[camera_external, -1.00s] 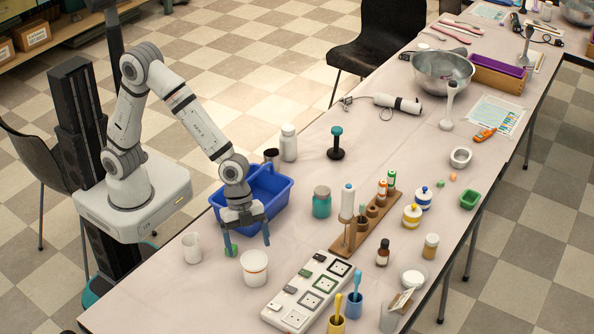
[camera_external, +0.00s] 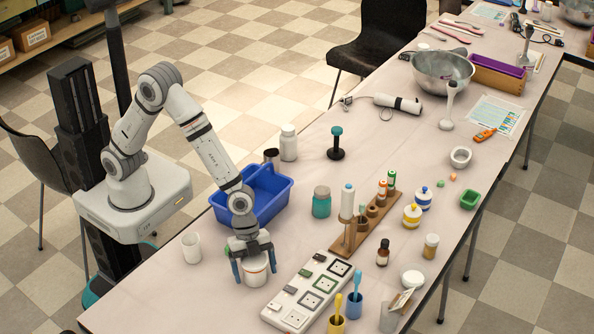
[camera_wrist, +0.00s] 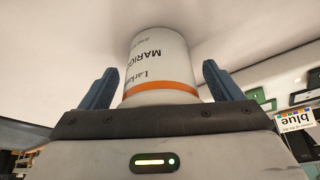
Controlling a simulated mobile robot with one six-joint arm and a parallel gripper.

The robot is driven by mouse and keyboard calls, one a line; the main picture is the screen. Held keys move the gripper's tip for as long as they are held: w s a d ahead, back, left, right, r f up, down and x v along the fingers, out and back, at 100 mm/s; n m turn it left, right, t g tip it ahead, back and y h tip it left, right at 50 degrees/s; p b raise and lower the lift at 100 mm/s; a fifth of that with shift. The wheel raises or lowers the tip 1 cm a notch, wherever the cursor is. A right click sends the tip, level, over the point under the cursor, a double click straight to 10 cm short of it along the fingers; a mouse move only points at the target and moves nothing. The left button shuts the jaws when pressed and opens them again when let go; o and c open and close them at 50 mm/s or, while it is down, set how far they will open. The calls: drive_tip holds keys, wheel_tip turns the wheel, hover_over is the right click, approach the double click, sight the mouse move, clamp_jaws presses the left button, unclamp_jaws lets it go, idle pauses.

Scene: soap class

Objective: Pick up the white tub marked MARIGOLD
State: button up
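The white tub (camera_external: 256,277) with an orange band stands upright near the front left of the table. In the wrist view the tub (camera_wrist: 160,60) appears upside down, with the letters "MARIG" partly readable on its side. My gripper (camera_external: 255,270) is lowered over the tub, with one blue finger on each side. In the wrist view my gripper (camera_wrist: 160,90) is open, and a gap shows between each finger and the tub. The tub's top is hidden by my gripper in the external view.
A blue caddy (camera_external: 288,193) stands just behind my gripper. A white mug (camera_external: 191,248) is to the left. A white panel with square sockets (camera_external: 300,310) lies close on the right. A wooden rack (camera_external: 352,240) with bottles stands beyond it.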

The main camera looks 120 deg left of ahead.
drive_tip(key=c, duration=0.9)
drive_tip(key=shift+r, duration=0.1)
